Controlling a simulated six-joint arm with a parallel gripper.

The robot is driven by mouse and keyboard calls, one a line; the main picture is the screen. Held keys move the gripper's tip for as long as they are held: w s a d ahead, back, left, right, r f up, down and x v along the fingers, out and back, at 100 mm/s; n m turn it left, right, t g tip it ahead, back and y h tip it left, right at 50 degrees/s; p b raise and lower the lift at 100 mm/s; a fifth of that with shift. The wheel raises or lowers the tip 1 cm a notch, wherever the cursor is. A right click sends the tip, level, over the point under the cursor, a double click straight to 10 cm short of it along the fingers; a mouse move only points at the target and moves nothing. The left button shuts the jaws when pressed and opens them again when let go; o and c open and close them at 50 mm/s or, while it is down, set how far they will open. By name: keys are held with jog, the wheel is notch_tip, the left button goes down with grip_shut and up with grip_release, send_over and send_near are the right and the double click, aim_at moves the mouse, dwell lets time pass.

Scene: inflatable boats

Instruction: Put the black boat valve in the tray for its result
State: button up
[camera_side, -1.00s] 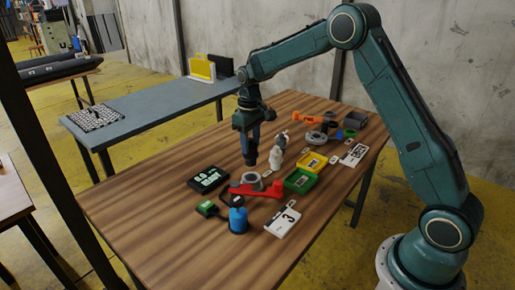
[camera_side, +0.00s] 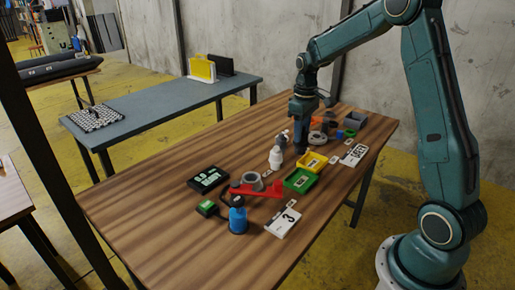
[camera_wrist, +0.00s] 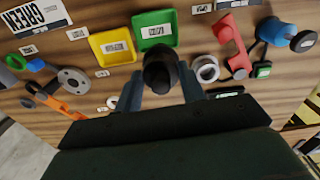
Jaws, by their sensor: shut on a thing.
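My gripper (camera_side: 302,132) is shut on the black boat valve (camera_wrist: 160,72) and holds it above the table. In the wrist view the valve sits between the fingertips of my gripper (camera_wrist: 160,85), just below the green tray. In the side view the gripper is behind the trays, near the grey flange; the valve is hard to tell from the dark fingers there. The green tray (camera_side: 303,180) and yellow tray (camera_side: 313,162) lie side by side, each with a white label too small to read; both look empty. They also show in the wrist view, green (camera_wrist: 155,43) and yellow (camera_wrist: 102,49).
A grey box (camera_side: 355,119), orange tool (camera_wrist: 62,104) and grey flange (camera_wrist: 73,80) are further back. The left tabletop is clear.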

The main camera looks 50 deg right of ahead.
aim_at(305, 144)
jog(key=shift+s+d, duration=0.45)
jog(key=shift+s, duration=0.15)
notch_tip(305, 144, down, 5)
jog(key=shift+r, duration=0.2)
jog(key=shift+f, duration=0.45)
jog(key=shift+f, duration=0.15)
jog(key=shift+f, duration=2.1)
jog(key=shift+f, duration=1)
jog(key=o, duration=1.3)
jog(key=shift+r, duration=0.2)
